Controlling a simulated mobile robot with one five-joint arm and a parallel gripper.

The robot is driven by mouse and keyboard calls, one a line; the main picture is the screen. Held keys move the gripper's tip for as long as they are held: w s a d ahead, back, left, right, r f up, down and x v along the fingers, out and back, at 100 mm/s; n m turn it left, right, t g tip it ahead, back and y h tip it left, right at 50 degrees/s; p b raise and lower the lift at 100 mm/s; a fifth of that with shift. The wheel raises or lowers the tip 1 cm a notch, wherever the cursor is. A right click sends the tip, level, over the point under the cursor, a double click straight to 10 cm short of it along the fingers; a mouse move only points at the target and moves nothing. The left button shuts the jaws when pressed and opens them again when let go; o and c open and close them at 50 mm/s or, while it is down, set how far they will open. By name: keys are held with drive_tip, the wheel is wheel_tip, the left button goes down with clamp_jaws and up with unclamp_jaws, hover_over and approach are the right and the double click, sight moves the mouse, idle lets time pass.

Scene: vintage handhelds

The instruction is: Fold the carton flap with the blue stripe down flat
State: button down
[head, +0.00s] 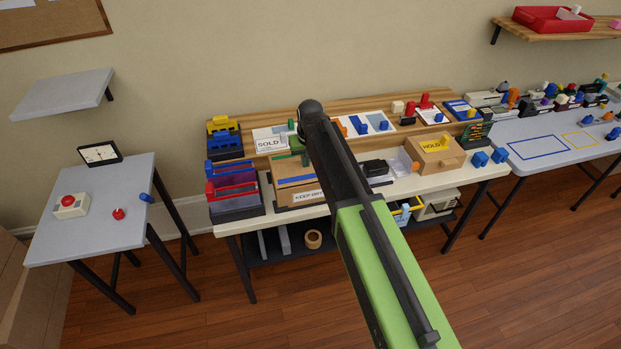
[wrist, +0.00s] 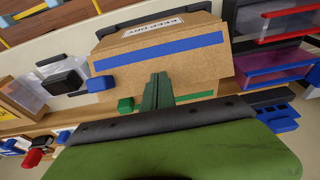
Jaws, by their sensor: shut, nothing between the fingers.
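The brown carton (head: 283,194) stands on the white table, with a KEEP DRY label on its front; the wrist view shows the label (wrist: 153,27) at the top. The flap with the blue stripe (wrist: 157,55) covers the label side of the carton's top. It looks close to flat, but I cannot tell if it lies fully down. A blue tab (wrist: 99,85) sticks out at its side. A flap with a green stripe (wrist: 195,97) and a green tab (wrist: 125,105) lies behind it. My gripper (wrist: 160,78) is shut and empty over the carton's top; contact is unclear.
A purple bin with red bars (head: 236,206) stands left of the carton. A black item (head: 375,168) and a box marked HOLD (head: 437,158) stand to the right. A wooden riser with a SOLD card (head: 270,142) runs behind. My arm hides part of the table.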

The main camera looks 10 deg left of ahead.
drive_tip(key=shift+w+a+f+b, duration=0.3)
drive_tip(key=shift+w+f, duration=0.3)
drive_tip(key=shift+f, duration=0.05)
drive_tip(key=shift+f+b, duration=0.15)
drive_tip(key=shift+b, duration=0.2)
drive_tip(key=shift+f+b, duration=0.3)
drive_tip(key=shift+f, duration=0.05)
drive_tip(key=shift+f+b, duration=0.6)
drive_tip(key=shift+b, duration=0.05)
drive_tip(key=p+v, duration=0.3)
drive_tip(key=w+p+v, duration=0.1)
drive_tip(key=p+v, duration=0.2)
drive_tip(key=w+a+p+v, duration=0.1)
drive_tip(key=p+v, duration=0.2)
drive_tip(key=shift+s+a+r, duration=0.1)
drive_tip(key=shift+r, duration=0.25)
drive_tip(key=shift+f, duration=0.15)
